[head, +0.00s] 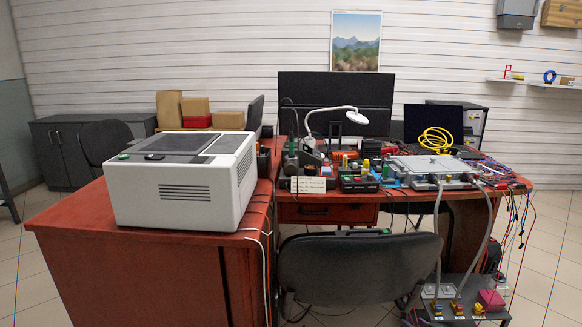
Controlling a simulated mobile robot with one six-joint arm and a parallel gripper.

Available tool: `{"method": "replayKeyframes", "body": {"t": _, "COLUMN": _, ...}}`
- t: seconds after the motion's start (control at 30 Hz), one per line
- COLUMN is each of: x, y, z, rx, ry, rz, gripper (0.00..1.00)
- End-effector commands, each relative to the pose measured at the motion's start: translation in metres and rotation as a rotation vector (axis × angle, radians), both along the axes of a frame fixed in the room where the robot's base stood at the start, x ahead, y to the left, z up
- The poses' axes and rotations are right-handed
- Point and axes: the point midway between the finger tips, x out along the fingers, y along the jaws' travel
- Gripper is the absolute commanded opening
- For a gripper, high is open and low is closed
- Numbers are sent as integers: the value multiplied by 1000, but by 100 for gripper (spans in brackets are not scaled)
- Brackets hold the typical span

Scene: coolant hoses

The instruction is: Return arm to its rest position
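My arm and my gripper are not in the head view. Two grey hoses hang at the right of the red desk. The left hose (437,235) and the right hose (486,245) run from a flat grey metal unit (430,167) on the desk down to a low dark stand (462,279). Their lower ends meet small coloured fittings on the stand. The fittings are too small to tell how they are seated.
A white boxy machine (185,183) fills the left desk (65,225). A dark chair (357,272) stands in front of the middle. Tools and parts crowd the right desk. Loose cables (518,220) hang at its right edge. Tiled floor (553,245) is clear at right.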

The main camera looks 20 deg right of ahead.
Motion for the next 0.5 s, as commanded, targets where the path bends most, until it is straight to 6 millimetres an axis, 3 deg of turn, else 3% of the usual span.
{"method": "replayKeyframes", "body": {"t": 0.03, "x": 10, "y": 20, "z": 7, "rx": 4, "ry": 14, "rz": 37, "gripper": 39}}
{"method": "replayKeyframes", "body": {"t": 0.2, "x": 32, "y": 79, "z": 3, "rx": 12, "ry": 67, "rz": 151, "gripper": 39}}
{"method": "replayKeyframes", "body": {"t": 0.5, "x": 48, "y": 189, "z": -6, "rx": 44, "ry": 180, "rz": 350, "gripper": 39}}
